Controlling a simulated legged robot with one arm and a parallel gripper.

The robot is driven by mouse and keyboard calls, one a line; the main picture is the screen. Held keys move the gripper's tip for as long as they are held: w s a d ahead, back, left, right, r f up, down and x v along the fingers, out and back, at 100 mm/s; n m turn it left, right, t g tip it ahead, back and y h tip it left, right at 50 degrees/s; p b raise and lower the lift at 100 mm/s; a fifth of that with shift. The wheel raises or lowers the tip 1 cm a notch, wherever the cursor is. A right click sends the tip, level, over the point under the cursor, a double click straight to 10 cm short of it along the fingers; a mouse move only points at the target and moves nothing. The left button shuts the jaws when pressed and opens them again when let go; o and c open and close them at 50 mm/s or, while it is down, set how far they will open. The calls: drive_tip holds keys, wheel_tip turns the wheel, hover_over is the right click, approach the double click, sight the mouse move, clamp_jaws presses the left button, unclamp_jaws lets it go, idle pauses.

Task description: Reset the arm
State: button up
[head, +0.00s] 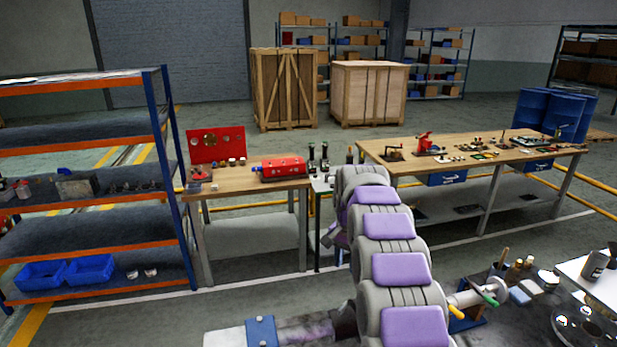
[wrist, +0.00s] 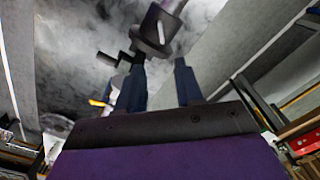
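My arm, grey with purple pads, reaches away from the bottom of the head view and hides most of its far end. In the wrist view my gripper (wrist: 159,68) shows two dark blue fingers, spread apart with floor visible between them. A dark tool-like part with a round collar (wrist: 152,42) shows just beyond the fingertips. I cannot tell whether it touches them. In the head view, two black upright tools (head: 318,160) stand on a small stand left of my arm.
A blue-and-orange shelf (head: 90,248) stands at left. A wooden workbench (head: 235,183) holds a red cylinder (head: 283,167). A longer workbench (head: 480,167) is at right. Blue drums (head: 545,112) and wooden crates (head: 368,92) stand behind. Parts and bottles (head: 515,272) crowd the lower right.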

drive_tip(key=s+r+n+g+b, duration=0.1)
drive_tip(key=s+r+n+b, duration=0.1)
drive_tip(key=s, duration=1)
drive_tip(key=s+r+n+b, duration=0.2)
drive_tip(key=s, duration=0.9)
drive_tip(key=s+f+n+b, duration=0.1)
drive_tip(key=s+f, duration=0.3)
drive_tip(key=s, duration=0.9)
drive_tip(key=s+f+n+b, duration=0.2)
drive_tip(key=s+f, duration=0.3)
drive_tip(key=s, duration=0.9)
drive_tip(key=shift+s+f+g+b, duration=0.15)
drive_tip(key=shift+s+g+b, duration=0.2)
drive_tip(key=shift+b, duration=0.4)
drive_tip(key=shift+w+d, duration=0.1)
